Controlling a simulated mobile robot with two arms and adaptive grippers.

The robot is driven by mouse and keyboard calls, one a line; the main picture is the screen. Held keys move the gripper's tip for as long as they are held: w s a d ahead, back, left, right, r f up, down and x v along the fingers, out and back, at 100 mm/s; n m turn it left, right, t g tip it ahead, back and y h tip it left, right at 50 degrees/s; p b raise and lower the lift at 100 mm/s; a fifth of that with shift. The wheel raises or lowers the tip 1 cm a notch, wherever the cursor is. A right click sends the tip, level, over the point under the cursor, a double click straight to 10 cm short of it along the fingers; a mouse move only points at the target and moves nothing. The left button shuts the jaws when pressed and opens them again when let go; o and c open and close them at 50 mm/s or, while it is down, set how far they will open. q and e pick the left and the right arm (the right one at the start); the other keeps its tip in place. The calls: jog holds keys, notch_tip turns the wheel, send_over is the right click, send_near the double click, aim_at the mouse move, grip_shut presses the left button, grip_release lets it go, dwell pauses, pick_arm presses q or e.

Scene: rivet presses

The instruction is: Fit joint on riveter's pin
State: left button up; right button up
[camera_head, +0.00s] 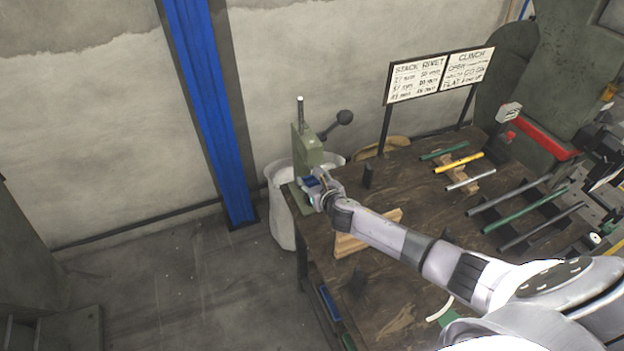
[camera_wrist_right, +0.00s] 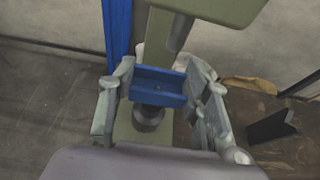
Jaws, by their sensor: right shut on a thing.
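The green riveter (camera_head: 306,150) stands at the far left corner of the wooden table, with a lever ending in a dark knob. In the right wrist view its upper body (camera_wrist_right: 205,8) and ram are above, and a dark round base part (camera_wrist_right: 148,117) shows below the joint. The blue joint (camera_wrist_right: 158,87) is a small channel piece between my right gripper's fingers. My right gripper (camera_head: 318,190) is shut on it, at the riveter, under the ram. The pin is hidden, so I cannot tell whether the joint touches it. My left gripper is not in view.
A wooden block (camera_head: 350,244) stands at the table's near left edge. A dark upright bracket (camera_head: 368,174) is right of the riveter. Several coloured rods lie at the right. A sign (camera_head: 439,75) stands behind, and a white sack (camera_head: 280,205) is beside the table.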

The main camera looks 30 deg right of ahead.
jog(key=shift+f+b, duration=0.75)
jog(key=shift+f, duration=0.3)
jog(key=shift+r, duration=0.1)
jog(key=o, duration=1.1)
jog(key=shift+o, duration=0.2)
jog(key=v, duration=1.2)
